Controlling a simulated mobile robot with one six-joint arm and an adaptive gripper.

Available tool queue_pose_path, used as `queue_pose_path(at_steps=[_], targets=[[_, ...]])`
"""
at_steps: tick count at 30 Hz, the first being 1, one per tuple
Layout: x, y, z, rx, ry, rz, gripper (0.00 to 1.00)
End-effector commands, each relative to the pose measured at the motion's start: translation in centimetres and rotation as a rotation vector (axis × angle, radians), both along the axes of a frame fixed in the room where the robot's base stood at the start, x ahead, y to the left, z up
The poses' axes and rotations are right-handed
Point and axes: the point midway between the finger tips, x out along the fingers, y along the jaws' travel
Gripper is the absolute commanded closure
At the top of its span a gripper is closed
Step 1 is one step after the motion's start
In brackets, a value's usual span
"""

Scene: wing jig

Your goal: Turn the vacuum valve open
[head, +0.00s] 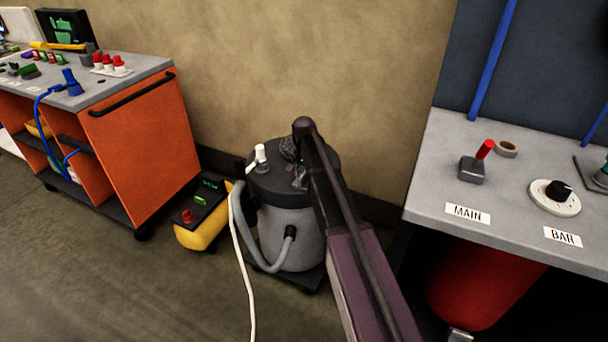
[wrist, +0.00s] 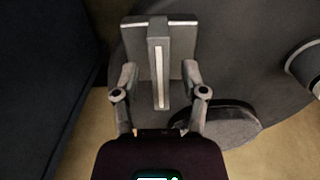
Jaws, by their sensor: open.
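The vacuum valve shows in the wrist view as a grey bar handle (wrist: 159,75) with a white stripe along it. My gripper (wrist: 160,50) is open, with one finger on each side of this bar. The gaps are narrow, and I cannot tell whether the fingers touch it. In the head view the vacuum unit (head: 288,235) is a grey drum with a dark lid, standing on the floor. My arm reaches down over its lid and hides much of the valve and my gripper.
A white fitting (head: 260,157) stands on the lid's left, and a grey hose (head: 245,240) curves down the drum. A yellow box (head: 203,222) sits left of it. An orange cart (head: 150,150) stands left, a grey bench (head: 425,195) right. Free floor lies in front.

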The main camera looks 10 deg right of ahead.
Motion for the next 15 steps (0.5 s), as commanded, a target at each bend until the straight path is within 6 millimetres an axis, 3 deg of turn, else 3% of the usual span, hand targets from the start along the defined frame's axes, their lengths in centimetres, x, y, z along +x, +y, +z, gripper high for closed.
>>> queue_pose_path(at_steps=[15], targets=[[0.03,0.0,0.01,0.0,0.0,-0.14,0.44]])
